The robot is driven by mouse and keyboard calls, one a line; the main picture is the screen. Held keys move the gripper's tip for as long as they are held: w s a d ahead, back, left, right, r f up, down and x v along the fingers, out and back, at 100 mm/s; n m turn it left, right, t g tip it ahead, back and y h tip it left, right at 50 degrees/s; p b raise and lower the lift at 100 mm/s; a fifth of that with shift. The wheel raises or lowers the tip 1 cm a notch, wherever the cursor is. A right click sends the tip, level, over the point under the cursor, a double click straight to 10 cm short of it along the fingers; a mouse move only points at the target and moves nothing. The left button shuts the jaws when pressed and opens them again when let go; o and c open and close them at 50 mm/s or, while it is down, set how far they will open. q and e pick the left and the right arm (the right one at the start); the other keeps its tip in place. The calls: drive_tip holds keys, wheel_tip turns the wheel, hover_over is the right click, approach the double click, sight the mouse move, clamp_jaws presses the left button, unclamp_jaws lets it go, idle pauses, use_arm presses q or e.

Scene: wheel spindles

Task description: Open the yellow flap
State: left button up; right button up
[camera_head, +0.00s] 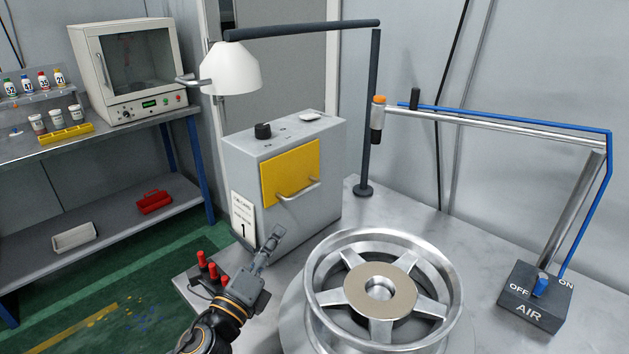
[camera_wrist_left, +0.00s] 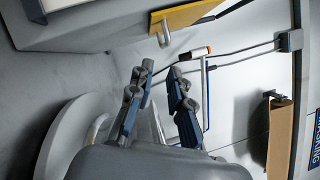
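The yellow flap (camera_head: 291,172) is on the front of a grey box (camera_head: 240,165) on the bench. It appears closed, lying flush with the front. A silver bar handle (camera_head: 299,189) runs along its lower edge. In the left wrist view the flap (camera_wrist_left: 190,17) is at the top, with its handle (camera_wrist_left: 164,36) jutting out. My left gripper (camera_head: 273,240) is in front of and below the flap, apart from the handle. In the wrist view its two fingers (camera_wrist_left: 160,75) are spread with nothing between them. My right gripper is not in view.
A silver spoked wheel (camera_head: 342,291) stands right of my left gripper. A white lamp (camera_head: 228,69) hangs above the box. Red-topped pegs (camera_head: 212,271) stand left of the gripper. An AIR switch box (camera_head: 530,297) is at the right. Bench surface beside the box's right is clear.

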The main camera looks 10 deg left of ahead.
use_arm(q)
drive_tip(key=p, duration=0.2)
approach(304, 190)
drive_tip(key=w, duration=0.2)
drive_tip(key=x, duration=0.8)
drive_tip(key=shift+s+d+p, duration=0.1)
drive_tip(key=shift+d+p, duration=0.05)
drive_tip(key=shift+p, duration=0.2)
drive_tip(key=shift+m, duration=0.3)
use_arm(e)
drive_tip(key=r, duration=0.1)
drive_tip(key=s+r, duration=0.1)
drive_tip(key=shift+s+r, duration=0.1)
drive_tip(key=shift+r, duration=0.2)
use_arm(q)
clamp_jaws()
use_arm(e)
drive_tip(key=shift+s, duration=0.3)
